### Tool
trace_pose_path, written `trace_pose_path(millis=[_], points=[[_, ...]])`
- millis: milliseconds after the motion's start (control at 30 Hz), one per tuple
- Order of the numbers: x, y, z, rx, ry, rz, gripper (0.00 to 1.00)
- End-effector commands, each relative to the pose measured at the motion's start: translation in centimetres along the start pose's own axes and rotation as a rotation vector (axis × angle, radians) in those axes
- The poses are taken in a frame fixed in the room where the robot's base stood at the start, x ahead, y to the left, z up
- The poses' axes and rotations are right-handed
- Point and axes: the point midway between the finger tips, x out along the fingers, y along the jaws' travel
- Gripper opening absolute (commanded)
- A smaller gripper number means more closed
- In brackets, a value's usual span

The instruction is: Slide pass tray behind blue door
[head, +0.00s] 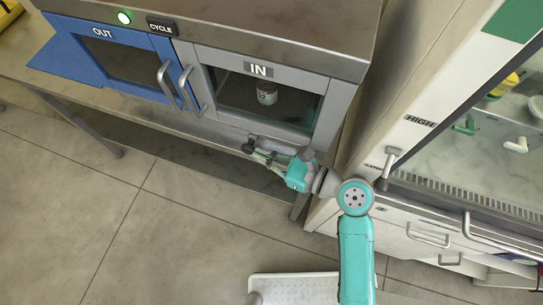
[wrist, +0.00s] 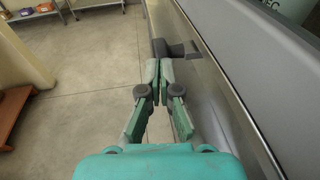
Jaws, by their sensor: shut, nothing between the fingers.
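The pass box has a blue door (head: 130,62) marked OUT on the left and a grey door (head: 205,70) marked IN on the right. A small jar (head: 267,93) shows behind the IN window. I cannot make out the tray itself. A dark knob on a stem (wrist: 178,49) stands out from the metal front. My gripper (head: 252,152) is below the IN door, at the box's lower front edge. In the wrist view my gripper (wrist: 160,66) is shut and empty, its fingertips just short of the knob or touching it; I cannot tell which.
A green lamp (head: 124,17) and a CYCLE button (head: 161,27) are above the doors. A cabinet marked HIGH (head: 420,120) stands close on the right. The floor (head: 150,225) in front of the bench is open. A shelf (wrist: 75,8) stands far off.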

Motion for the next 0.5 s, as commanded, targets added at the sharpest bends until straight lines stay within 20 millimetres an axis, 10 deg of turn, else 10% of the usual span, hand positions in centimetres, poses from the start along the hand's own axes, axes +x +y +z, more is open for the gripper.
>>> trace_pose_path(millis=[500], points=[[10.6,1.8,1.8,-0.004,-0.002,0.006,0.0]])
